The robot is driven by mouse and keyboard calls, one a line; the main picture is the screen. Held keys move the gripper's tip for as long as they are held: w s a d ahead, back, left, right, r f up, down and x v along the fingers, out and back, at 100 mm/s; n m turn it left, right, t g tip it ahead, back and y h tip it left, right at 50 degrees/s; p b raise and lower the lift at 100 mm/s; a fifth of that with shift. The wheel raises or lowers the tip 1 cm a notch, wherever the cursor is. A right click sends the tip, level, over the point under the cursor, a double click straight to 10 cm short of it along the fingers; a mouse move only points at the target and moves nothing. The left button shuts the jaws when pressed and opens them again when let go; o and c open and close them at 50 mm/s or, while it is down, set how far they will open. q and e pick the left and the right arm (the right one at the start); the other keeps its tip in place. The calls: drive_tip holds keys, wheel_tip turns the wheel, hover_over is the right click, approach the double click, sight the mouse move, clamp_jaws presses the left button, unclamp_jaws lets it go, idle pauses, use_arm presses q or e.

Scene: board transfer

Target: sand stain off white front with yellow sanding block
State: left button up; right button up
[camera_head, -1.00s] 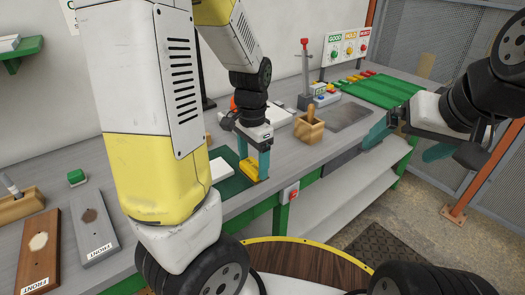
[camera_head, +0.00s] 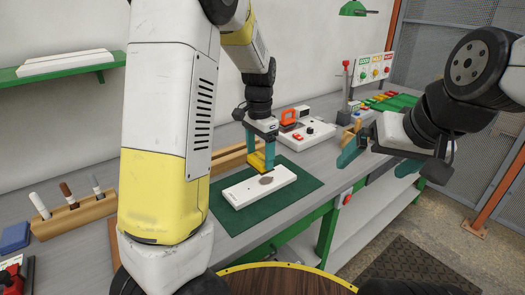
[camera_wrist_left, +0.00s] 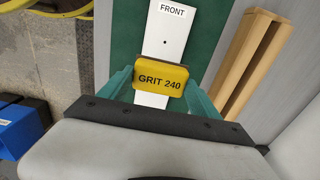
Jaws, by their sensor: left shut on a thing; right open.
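The white front (camera_head: 240,193) lies flat on a green mat (camera_head: 298,187), with a grey-brown stain (camera_head: 266,181) near its middle. In the left wrist view the white front (camera_wrist_left: 167,38) shows its FRONT label and a small dark hole; the stain is hidden there. My left gripper (camera_head: 262,157) is shut on the yellow sanding block (camera_head: 256,163). The block, marked GRIT 240 in the left wrist view (camera_wrist_left: 162,76), is over or just behind the board's far edge; I cannot tell whether it touches. My right gripper (camera_head: 378,160) is open and empty, off to the right.
A wooden rack (camera_head: 228,158) lies behind the mat. A white device with an orange part (camera_head: 306,134) stands behind it. A holder with several markers (camera_head: 75,215) is at the left. A red button (camera_head: 347,199) sits on the bench's front edge.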

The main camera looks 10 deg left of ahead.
use_arm(q)
drive_tip(key=shift+f, duration=3)
drive_tip(key=shift+f, duration=0.4)
